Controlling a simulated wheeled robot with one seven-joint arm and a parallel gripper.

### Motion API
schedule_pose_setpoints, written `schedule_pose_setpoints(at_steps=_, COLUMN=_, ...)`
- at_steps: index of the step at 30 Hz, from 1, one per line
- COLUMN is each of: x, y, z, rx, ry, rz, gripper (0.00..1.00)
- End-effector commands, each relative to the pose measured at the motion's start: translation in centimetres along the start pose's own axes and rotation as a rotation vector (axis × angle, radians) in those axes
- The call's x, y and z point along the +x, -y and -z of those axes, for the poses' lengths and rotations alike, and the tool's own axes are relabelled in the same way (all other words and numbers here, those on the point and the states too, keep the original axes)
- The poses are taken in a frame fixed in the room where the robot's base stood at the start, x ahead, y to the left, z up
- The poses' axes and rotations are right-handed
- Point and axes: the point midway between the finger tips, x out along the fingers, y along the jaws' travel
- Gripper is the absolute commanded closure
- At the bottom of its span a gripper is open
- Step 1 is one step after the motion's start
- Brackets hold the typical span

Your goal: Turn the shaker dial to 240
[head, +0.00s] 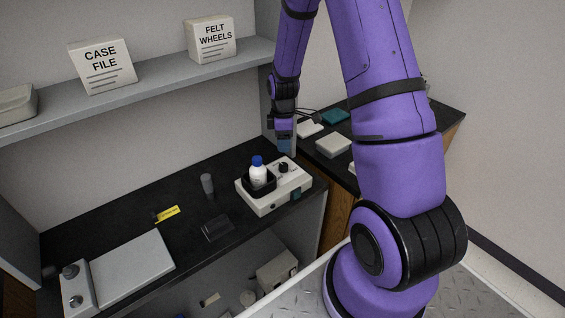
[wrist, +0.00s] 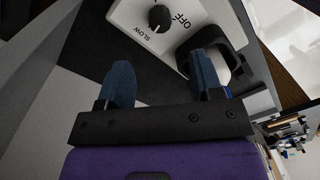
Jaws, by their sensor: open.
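The shaker (head: 268,203) is a white box with a black cup on its left part, standing near the right end of the black bench. A bottle with a blue cap (head: 257,172) stands in the cup. The black dial (head: 284,168) sits on the shaker's top, right of the bottle. In the wrist view the dial (wrist: 159,17) shows beside the printed words "OFF" and "SLOW"; no 240 mark is readable. My gripper (wrist: 159,85) is open and empty, its blue fingers apart from the dial. In the head view my gripper (head: 284,145) is above and behind the shaker.
A hot-plate-like device (head: 130,268) lies at the bench's left. A grey cylinder (head: 207,184), a yellow-labelled item (head: 168,213) and a dark clear block (head: 217,229) stand left of the shaker. A shelf (head: 150,88) runs above. White boxes (head: 333,145) sit on the right bench.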

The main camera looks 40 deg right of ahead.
Motion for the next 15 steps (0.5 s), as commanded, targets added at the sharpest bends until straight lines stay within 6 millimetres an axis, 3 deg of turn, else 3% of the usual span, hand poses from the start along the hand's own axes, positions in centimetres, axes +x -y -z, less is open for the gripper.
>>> schedule_pose_setpoints(at_steps=15, x=8.1, y=0.0, z=0.0, rx=0.003, ry=0.000, rz=0.001, gripper=0.40)
